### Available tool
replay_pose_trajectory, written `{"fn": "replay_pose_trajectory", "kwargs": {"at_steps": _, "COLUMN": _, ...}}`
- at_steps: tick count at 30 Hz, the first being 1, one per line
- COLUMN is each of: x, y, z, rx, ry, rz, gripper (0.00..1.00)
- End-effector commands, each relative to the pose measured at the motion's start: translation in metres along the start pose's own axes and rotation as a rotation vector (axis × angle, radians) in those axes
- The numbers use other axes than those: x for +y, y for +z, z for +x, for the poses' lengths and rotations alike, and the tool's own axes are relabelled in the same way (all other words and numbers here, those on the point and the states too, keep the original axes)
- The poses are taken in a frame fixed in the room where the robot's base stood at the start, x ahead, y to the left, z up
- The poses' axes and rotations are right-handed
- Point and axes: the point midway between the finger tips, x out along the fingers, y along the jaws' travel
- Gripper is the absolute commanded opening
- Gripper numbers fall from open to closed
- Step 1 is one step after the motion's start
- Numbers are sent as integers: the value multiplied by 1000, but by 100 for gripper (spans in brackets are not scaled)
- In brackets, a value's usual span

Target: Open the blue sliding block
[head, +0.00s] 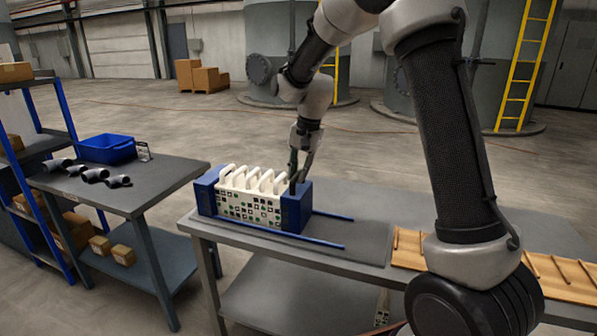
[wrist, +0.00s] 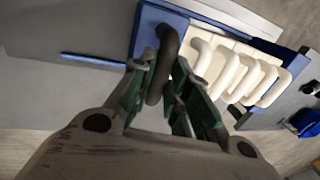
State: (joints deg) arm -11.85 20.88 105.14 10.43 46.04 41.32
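The blue sliding block (head: 296,208) is at the right end of the row of white plates (head: 250,196) on the table. It stands against the plates, and blue rails run out to its right. In the wrist view the block (wrist: 146,32) carries a dark curved handle (wrist: 166,50) on top. My gripper (head: 298,177) is at the top of the block. In the wrist view its green fingers (wrist: 162,72) stand on either side of the handle and look apart. Whether they touch it is hard to tell.
A fixed blue end block (head: 207,192) closes the left end of the row. The blue rails (head: 322,233) have free length to the right. Wooden slats (head: 560,280) lie further right. A side table with a blue bin (head: 106,148) and dark pipe elbows stands at left.

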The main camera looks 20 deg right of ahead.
Motion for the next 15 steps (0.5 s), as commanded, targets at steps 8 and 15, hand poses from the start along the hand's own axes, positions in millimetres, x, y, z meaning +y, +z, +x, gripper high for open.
{"fn": "replay_pose_trajectory", "kwargs": {"at_steps": 8, "x": 4, "y": 0, "z": -1, "rx": 0, "ry": 0, "rz": 1, "gripper": 0}}
{"fn": "replay_pose_trajectory", "kwargs": {"at_steps": 15, "x": 57, "y": -1, "z": -12, "rx": 1, "ry": 0, "rz": 6, "gripper": 0}}
